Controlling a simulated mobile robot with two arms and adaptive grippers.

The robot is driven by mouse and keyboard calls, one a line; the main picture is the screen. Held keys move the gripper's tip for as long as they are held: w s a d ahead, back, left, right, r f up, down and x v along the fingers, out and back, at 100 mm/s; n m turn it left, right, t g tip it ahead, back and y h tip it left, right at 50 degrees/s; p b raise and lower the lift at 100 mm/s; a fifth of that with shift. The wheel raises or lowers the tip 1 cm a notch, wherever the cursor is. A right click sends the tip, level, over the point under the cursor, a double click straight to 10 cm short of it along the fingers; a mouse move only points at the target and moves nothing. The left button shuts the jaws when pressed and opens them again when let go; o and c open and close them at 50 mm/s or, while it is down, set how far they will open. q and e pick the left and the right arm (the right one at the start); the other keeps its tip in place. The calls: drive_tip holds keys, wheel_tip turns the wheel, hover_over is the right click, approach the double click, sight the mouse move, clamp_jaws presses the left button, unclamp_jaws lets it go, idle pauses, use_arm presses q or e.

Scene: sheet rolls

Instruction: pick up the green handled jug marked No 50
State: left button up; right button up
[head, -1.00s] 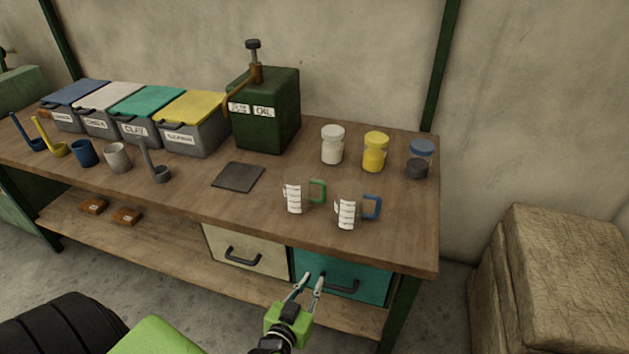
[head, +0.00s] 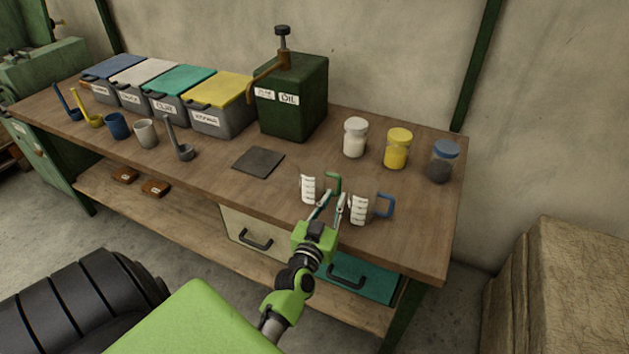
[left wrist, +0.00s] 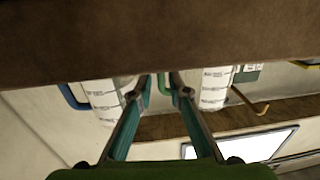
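The green-handled jug (head: 308,188) is white with dark markings and stands upright near the bench's front edge. I cannot read a number on it. Its green handle (head: 333,182) is on its right side. My left gripper (head: 332,200) is open in front of that handle, its fingertips apart. I cannot tell whether they touch it. In the left wrist view the green-handled jug (left wrist: 214,90) is right of the fingers, which partly hide its handle. A similar jug with a blue handle (head: 359,209) stands close by on the right. My right gripper is not in view.
Behind stand a white jar (head: 355,138), a yellow jar (head: 397,149) and a blue-lidded jar (head: 442,161). A dark flat mat (head: 259,162) lies left of the jugs, with a green oil can (head: 295,100) behind. The wooden bench (head: 220,170) is clear around the mat.

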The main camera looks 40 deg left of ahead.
sight(338, 189)
use_arm(q)
drive_tip(key=x, duration=0.5)
drive_tip(key=shift+s+r, duration=0.1)
drive_tip(key=shift+r, duration=0.1)
clamp_jaws()
drive_tip(key=shift+r+p, duration=0.1)
drive_tip(key=shift+p, duration=0.2)
